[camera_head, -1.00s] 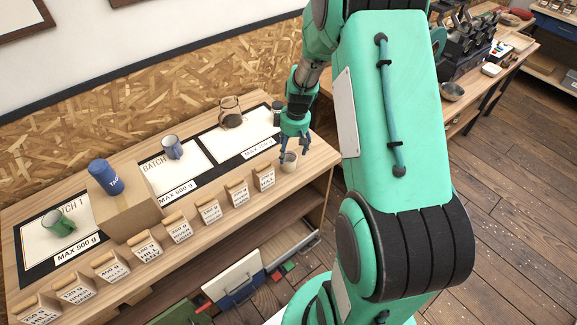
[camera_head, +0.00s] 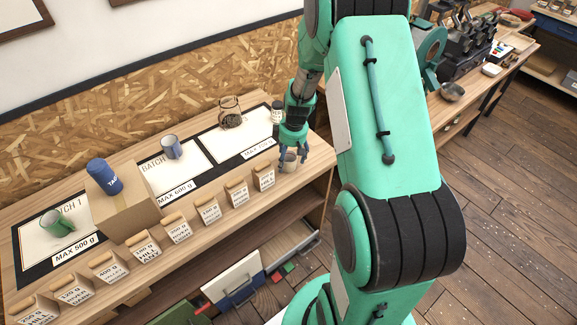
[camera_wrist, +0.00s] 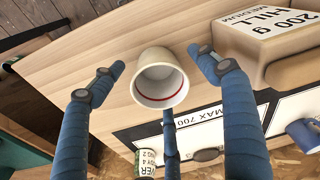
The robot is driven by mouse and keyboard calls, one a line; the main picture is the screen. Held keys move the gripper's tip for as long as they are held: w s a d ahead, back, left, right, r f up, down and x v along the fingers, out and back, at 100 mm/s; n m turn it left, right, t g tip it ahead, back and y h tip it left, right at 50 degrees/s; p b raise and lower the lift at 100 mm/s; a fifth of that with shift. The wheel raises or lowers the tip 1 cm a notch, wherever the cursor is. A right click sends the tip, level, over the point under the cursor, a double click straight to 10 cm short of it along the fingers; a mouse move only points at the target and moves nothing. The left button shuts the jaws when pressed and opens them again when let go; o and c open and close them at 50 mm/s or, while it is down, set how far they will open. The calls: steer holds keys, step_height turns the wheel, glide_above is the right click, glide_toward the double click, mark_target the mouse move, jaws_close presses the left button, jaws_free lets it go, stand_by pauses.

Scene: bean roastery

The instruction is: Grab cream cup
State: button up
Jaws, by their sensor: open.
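The cream cup (camera_wrist: 158,88) stands upright on the wooden counter near its right front corner, with its mouth facing the wrist camera and a red line inside. In the head view the cup (camera_head: 289,163) is partly hidden by blue fingers. My gripper (camera_wrist: 158,62) is open. In the wrist view one blue finger is on each side of the cup with a visible gap, and a third is below it in the picture. In the head view my gripper (camera_head: 291,153) is right at the cup, and no finger is seen closed on it.
A row of labelled bean bags (camera_head: 238,193) lines the front edge, the nearest (camera_wrist: 265,40) close to one finger.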

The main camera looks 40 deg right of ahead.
stand_by(0.3)
steer(key=c, duration=1.3)
steer(key=shift+r, duration=0.8)
step_height(320, 180, up, 2)
steer(key=shift+r+p, duration=0.15)
steer(key=shift+p, duration=0.25)
steer(key=s+a, duration=0.3)
steer(key=s, duration=0.4)
steer(key=s+a+r+p, duration=0.1)
steer(key=s+a, duration=0.2)
steer(key=s, duration=0.4)
steer(key=shift+s+a, duration=0.25)
steer(key=shift+a, duration=0.1)
